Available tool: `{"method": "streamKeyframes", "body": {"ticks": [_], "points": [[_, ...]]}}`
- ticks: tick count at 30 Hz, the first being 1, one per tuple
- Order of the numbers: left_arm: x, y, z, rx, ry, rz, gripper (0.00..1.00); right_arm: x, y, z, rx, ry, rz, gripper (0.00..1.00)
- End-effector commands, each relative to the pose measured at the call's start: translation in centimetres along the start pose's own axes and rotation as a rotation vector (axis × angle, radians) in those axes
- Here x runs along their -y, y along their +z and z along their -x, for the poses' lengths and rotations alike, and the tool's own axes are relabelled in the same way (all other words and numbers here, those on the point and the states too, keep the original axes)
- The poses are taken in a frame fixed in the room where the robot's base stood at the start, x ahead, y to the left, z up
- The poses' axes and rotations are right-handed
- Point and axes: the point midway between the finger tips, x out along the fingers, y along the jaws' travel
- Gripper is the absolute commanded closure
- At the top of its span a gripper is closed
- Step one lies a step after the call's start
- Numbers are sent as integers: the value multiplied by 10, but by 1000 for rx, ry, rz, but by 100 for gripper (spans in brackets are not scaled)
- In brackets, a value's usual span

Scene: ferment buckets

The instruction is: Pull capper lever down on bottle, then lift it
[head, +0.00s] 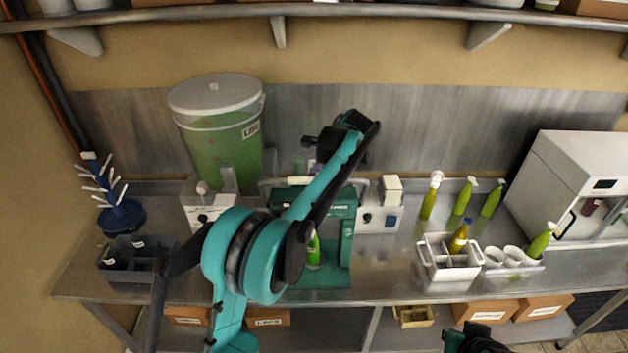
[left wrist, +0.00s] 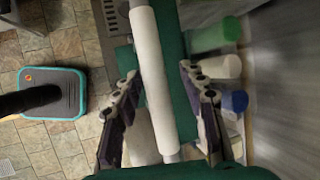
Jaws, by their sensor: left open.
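The green capper (head: 347,228) stands on the steel counter, partly hidden behind my left arm. A green bottle (head: 313,252) stands upright in it, and my arm covers part of it. The capper lever's white handle (left wrist: 152,85) runs lengthwise through the left wrist view. My left gripper (left wrist: 160,73) is open, with one finger on each side of the handle and gaps showing on both sides. In the head view my left gripper (head: 326,146) is above the capper's back part. A dark and teal part of my right gripper (head: 474,340) shows at the bottom edge; its fingers cannot be made out.
A large lidded green bucket (head: 218,135) stands left of the capper. A white bottle carrier (head: 447,262) and several green bottles (head: 463,198) are on the right. A dark crate (head: 135,262) is at the left. Bare counter (head: 392,262) lies between capper and carrier.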

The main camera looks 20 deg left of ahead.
Motion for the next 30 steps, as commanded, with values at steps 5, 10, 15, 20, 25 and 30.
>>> {"method": "streamKeyframes", "body": {"ticks": [5,10,15,20,25,30], "points": [[0,0,10,-1,1,0,58,0,0,0,0,0,0,100],[0,-1,42,-1,0,-3,58,0,0,0,0,0,0,100],[0,-1,80,0,0,-2,58,0,0,0,0,0,0,100],[1,-1,106,0,0,-1,58,0,0,0,0,0,0,100],[1,0,118,0,0,-1,58,0,0,0,0,0,0,100],[1,0,120,0,0,-1,58,0,0,0,0,0,0,100]]}}
